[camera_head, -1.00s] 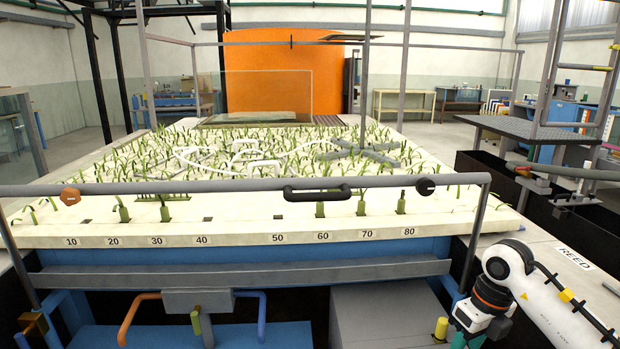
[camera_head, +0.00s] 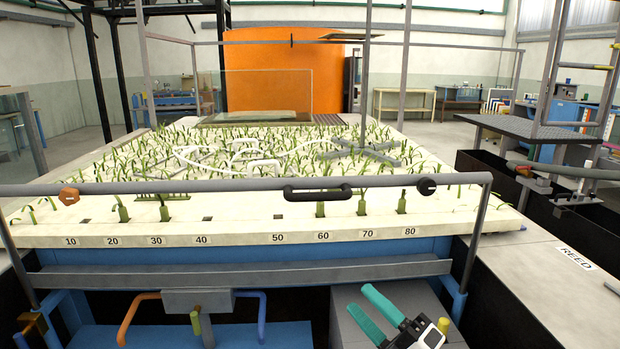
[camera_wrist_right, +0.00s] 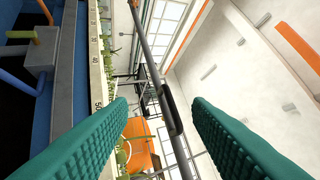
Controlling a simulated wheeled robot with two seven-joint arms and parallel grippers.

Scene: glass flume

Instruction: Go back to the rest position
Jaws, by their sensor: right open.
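My right gripper (camera_head: 376,316) is at the bottom of the head view, right of the middle, in front of a grey box below the flume's front edge. Its two teal fingers are spread apart with nothing between them. The right wrist view also shows the open fingers (camera_wrist_right: 158,125), with the grey rail and its black handle seen beyond the gap. My left gripper is not in the head view.
A grey rail (camera_head: 230,186) with a black handle (camera_head: 318,193) runs across the front of the planted white bed (camera_head: 250,240). A grey box (camera_head: 350,300) stands below. A side ledge with a REED label (camera_head: 575,258) lies at the right. Coloured bent pipes (camera_head: 140,312) stick out at the lower left.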

